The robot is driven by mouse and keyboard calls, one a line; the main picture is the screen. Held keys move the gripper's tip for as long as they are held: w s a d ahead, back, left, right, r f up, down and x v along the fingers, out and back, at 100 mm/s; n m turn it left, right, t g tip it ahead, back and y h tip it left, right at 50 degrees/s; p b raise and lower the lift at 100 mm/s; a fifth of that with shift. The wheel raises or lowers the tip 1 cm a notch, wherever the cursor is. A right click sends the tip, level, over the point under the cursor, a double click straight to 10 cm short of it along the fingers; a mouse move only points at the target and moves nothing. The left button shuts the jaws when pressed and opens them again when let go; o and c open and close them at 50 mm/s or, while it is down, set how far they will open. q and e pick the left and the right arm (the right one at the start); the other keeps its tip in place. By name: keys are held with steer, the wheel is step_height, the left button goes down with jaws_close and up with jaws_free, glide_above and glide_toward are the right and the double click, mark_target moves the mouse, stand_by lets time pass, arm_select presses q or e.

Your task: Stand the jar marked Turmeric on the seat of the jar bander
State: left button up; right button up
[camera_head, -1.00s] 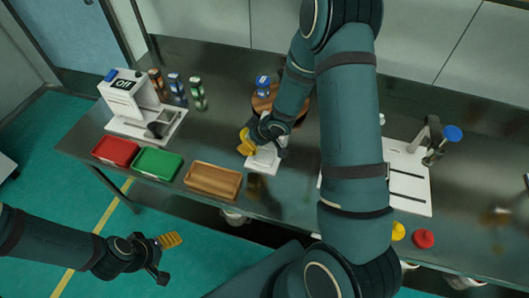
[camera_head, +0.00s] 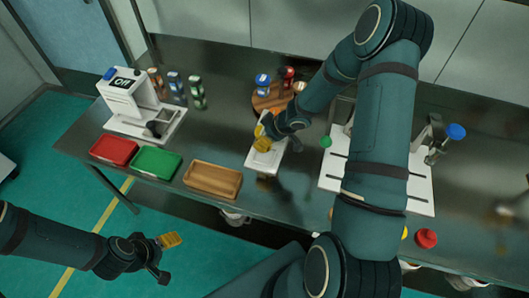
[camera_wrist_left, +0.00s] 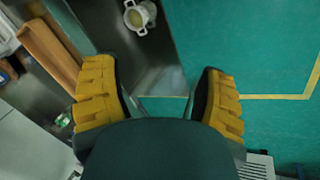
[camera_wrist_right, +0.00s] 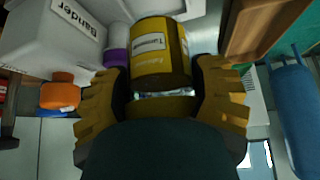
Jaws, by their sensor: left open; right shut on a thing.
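The yellow jar marked Turmeric (camera_wrist_right: 162,60) is between the fingers of my right gripper (camera_wrist_right: 165,108), which is shut on it. In the head view the right gripper (camera_head: 268,138) is over a white stand (camera_head: 262,165) near the front edge of the table. A white block marked Bander (camera_wrist_right: 62,45), part of the jar bander, stands to the left of the jar in the right wrist view. The seat is hidden there, so I cannot tell whether the jar touches it. My left gripper (camera_head: 165,256) is open and empty, over the floor; its fingers show apart in its wrist view (camera_wrist_left: 160,98).
A brown wooden tray (camera_head: 212,193), a green tray (camera_head: 157,176) and a red tray (camera_head: 114,164) lie to the left. A white device reading Off (camera_head: 128,92) stands behind them. A round wooden stand (camera_head: 266,103) holds jars behind the right gripper. A white slotted board (camera_head: 415,196) lies to the right.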

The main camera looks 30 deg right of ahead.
steer(key=shift+f+b, duration=1.75)
steer(key=shift+f, duration=0.85)
arm_select(q)
steer(key=f, duration=0.2)
steer(key=s+f, duration=0.1)
steer(key=f, duration=0.1)
steer(key=shift+s+d, duration=0.1)
steer(key=shift+d, duration=0.05)
arm_select(e)
steer(key=shift+r, duration=0.15)
steer(key=o, duration=1.3)
